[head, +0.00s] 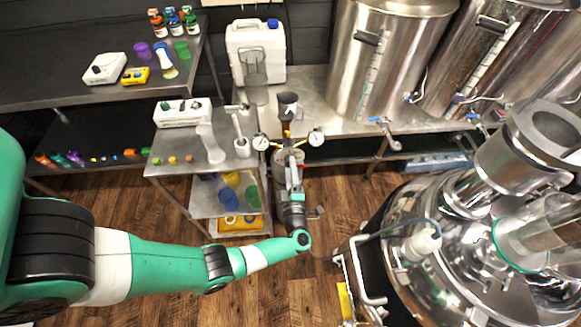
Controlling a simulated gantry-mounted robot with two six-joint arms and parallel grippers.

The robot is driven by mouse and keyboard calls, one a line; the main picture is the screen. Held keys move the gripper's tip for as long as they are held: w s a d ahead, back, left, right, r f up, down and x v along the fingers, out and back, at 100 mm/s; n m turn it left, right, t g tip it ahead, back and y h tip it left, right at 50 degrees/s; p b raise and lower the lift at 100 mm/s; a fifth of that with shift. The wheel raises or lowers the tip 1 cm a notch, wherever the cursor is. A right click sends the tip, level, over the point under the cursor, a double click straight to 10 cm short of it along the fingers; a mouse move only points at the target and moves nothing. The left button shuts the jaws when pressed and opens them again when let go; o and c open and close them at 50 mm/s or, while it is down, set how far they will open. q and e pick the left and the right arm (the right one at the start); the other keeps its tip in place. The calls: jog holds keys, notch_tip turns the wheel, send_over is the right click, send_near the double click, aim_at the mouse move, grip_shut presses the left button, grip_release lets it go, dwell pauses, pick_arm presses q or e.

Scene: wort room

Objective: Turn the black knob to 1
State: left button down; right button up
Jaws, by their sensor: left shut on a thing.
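A gas regulator with a left round gauge (261,142) and a right round gauge (316,138) sits on top of an upright metal cylinder beside the metal shelf cart. My left gripper (291,164) reaches up to the regulator from the front, between and just below the two gauges. It is shut on what appears to be the black knob at the regulator's front. The knob is mostly hidden by the gripper, and its marking cannot be read. My right gripper is not in view.
A large steel vessel (455,262) with pipes stands close on the right. A metal cart (182,146) with a white device (182,112) is left of the cylinder. A bench behind holds a white canister (256,42) and steel tanks (388,60).

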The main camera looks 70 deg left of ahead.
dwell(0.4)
pick_arm(q)
jog(key=shift+c, duration=2)
grip_release()
jog(key=v, duration=1.1)
jog(key=shift+d, duration=0.35)
